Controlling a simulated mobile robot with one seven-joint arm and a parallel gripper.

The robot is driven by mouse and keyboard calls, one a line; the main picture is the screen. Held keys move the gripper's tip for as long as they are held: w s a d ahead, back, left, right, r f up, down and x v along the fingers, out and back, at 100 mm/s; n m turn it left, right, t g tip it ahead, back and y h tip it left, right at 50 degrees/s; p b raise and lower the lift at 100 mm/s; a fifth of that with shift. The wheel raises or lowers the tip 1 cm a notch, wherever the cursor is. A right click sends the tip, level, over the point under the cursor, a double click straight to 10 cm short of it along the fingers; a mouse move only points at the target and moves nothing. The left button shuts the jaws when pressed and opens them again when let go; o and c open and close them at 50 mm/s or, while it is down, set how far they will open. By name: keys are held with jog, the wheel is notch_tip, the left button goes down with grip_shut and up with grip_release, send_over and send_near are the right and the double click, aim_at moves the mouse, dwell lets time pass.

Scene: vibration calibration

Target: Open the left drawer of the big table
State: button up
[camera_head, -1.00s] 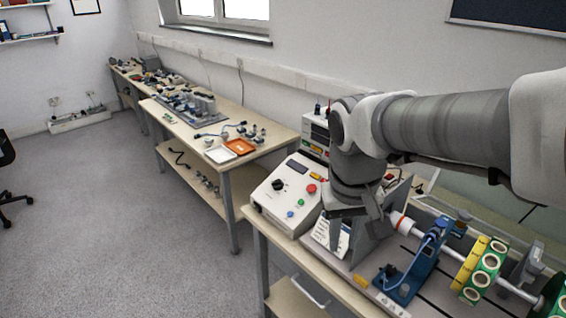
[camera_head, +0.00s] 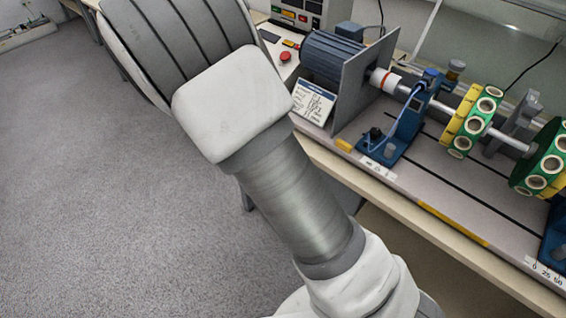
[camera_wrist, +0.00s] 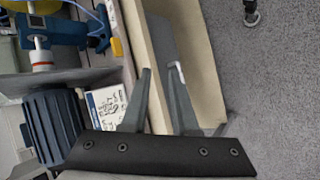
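The big table (camera_head: 410,208) is on the right in the head view, with a beige front edge. My arm hides the drawer area there. In the wrist view the table edge (camera_wrist: 148,62) runs up the picture. Beside it is a shaded grey panel, seemingly the drawer front (camera_wrist: 165,35), with a small white handle (camera_wrist: 179,73). My gripper (camera_wrist: 158,73) is open, its two fingers apart and empty. The right fingertip appears close to the handle; I cannot tell whether they touch. The drawer looks shut, but this is not clear.
A motor (camera_head: 330,58), a blue bearing stand (camera_head: 400,135) and green-yellow discs (camera_head: 470,120) stand on the table. A control box with a red button (camera_head: 285,56) is behind my arm. The grey floor (camera_head: 100,220) to the left is clear.

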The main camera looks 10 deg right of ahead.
jog(key=w+a+f+n+t+h+b, duration=0.1)
jog(key=w+a+f+t+h+b, duration=0.25)
jog(key=f, duration=0.55)
jog(key=s+a+f+n+t+h+b, duration=0.1)
jog(key=a+f+t+h+b, duration=0.15)
jog(key=a+f+b, duration=0.4)
jog(key=shift+g+h, duration=0.3)
jog(key=x, duration=0.5)
jog(key=f+b+x, duration=0.1)
jog(key=x, duration=1.1)
jog(key=shift+w+f, duration=0.25)
jog(key=shift+f, duration=0.15)
jog(key=shift+c, duration=0.2)
grip_shut()
jog(key=shift+a, duration=0.1)
